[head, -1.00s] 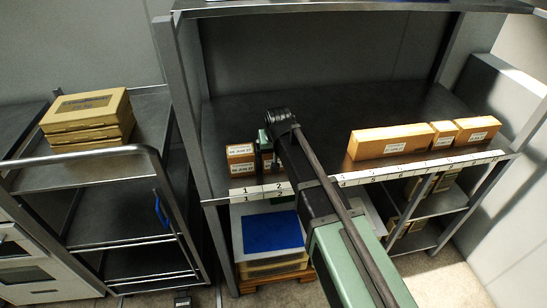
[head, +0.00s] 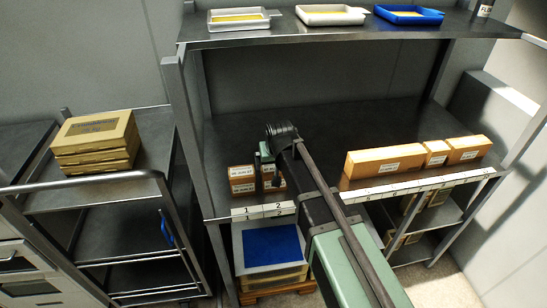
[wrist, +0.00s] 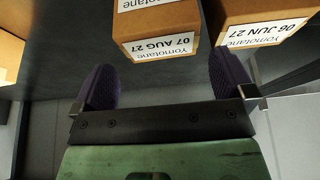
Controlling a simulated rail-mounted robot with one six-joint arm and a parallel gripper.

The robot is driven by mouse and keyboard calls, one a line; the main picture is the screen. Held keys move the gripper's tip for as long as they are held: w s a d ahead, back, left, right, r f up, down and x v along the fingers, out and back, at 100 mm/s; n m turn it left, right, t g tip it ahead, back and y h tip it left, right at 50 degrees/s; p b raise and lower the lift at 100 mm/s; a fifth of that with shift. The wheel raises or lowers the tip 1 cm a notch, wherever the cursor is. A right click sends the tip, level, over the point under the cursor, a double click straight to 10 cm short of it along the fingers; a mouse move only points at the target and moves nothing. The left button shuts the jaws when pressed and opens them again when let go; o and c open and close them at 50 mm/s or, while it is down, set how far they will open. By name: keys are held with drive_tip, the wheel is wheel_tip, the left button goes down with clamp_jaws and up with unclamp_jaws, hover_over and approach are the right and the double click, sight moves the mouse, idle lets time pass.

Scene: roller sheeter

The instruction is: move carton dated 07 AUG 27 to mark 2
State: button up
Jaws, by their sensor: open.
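The carton dated 07 AUG 27 (wrist: 160,30) is brown with white labels. In the wrist view it lies beyond my gripper (wrist: 165,85), roughly ahead of the gap between the purple fingers. The fingers are wide apart with nothing between them. In the head view this carton (head: 274,183) appears to be the one partly hidden by my wrist, behind the printed mark 2 (head: 278,208). The carton dated 06 JUN 27 (wrist: 262,22) stands close beside it, and in the head view (head: 242,180) it is to the left, behind mark 1 (head: 248,211).
A long carton (head: 386,161) and two smaller cartons (head: 436,153) (head: 468,149) stand at the right of the same shelf. An upper shelf (head: 330,32) with trays hangs above. Uprights bound the sides. The shelf middle is bare behind my arm. A cart (head: 100,180) stands left.

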drive_tip(key=p+v, duration=0.3)
drive_tip(key=v, duration=0.2)
drive_tip(key=shift+r, duration=0.2)
drive_tip(key=s+d+f+m+g+h, duration=0.1)
drive_tip(key=s+d+g, duration=0.3)
drive_tip(key=s+d, duration=1.4)
drive_tip(key=shift+d+f+m, duration=0.15)
drive_tip(key=shift+d+m, duration=0.25)
drive_tip(key=shift+m, duration=0.3)
